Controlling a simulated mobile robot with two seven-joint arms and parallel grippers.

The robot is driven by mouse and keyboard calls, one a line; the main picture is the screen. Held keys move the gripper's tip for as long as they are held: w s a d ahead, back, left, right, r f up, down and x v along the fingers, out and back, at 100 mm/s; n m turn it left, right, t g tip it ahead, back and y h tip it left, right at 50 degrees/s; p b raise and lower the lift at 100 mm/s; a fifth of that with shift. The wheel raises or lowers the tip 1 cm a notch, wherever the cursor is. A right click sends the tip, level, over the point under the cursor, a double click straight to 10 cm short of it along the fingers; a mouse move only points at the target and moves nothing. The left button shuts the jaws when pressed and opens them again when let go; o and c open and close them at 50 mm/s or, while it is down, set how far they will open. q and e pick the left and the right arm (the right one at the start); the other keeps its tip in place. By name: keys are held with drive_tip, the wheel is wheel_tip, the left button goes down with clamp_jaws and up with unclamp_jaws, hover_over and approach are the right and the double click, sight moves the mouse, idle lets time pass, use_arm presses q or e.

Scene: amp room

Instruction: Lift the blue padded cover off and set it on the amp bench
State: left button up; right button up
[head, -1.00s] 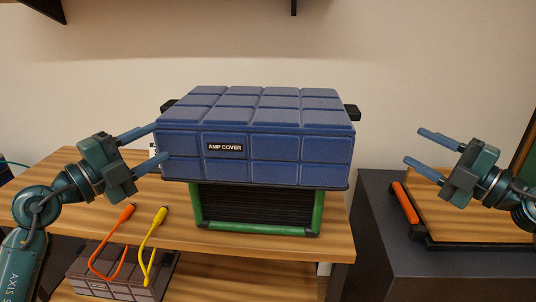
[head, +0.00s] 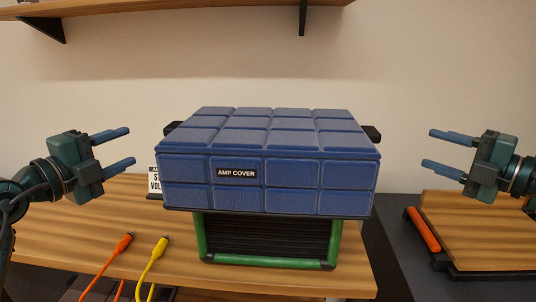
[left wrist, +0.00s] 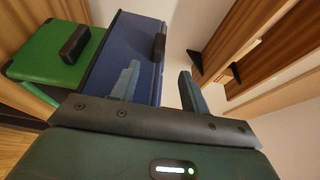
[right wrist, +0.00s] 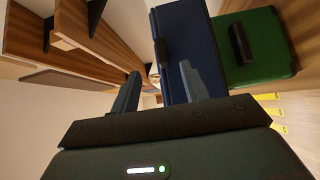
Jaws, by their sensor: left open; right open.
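The blue padded cover (head: 270,150), labelled AMP COVER, sits over the top of a green-framed amp (head: 270,240) with a dark grille. A black handle (head: 373,133) sticks out at its right side and another (head: 174,131) at its left. My left gripper (head: 130,146) is open and empty, left of the cover and apart from it. My right gripper (head: 428,149) is open and empty, right of the cover and apart from it. The cover's side and handle also show in the left wrist view (left wrist: 125,50) and the right wrist view (right wrist: 185,50).
The amp stands on a wooden bench (head: 60,235). An orange-tipped cable (head: 122,243) and a yellow-tipped cable (head: 158,248) lie at the front. A dark unit with a wooden top (head: 480,230) and orange bar (head: 422,229) stands right. A wall shelf (head: 180,12) hangs above.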

sight(165, 131)
use_arm(q)
drive_tip(key=x, duration=1.3)
drive_tip(key=shift+w, duration=0.15)
use_arm(e)
drive_tip(key=x, duration=1.3)
drive_tip(key=shift+a, duration=0.2)
use_arm(q)
drive_tip(key=shift+c, duration=0.5)
use_arm(e)
drive_tip(key=shift+c, duration=0.5)
use_arm(q)
drive_tip(key=shift+f, duration=0.1)
clamp_jaws()
use_arm(e)
clamp_jaws()
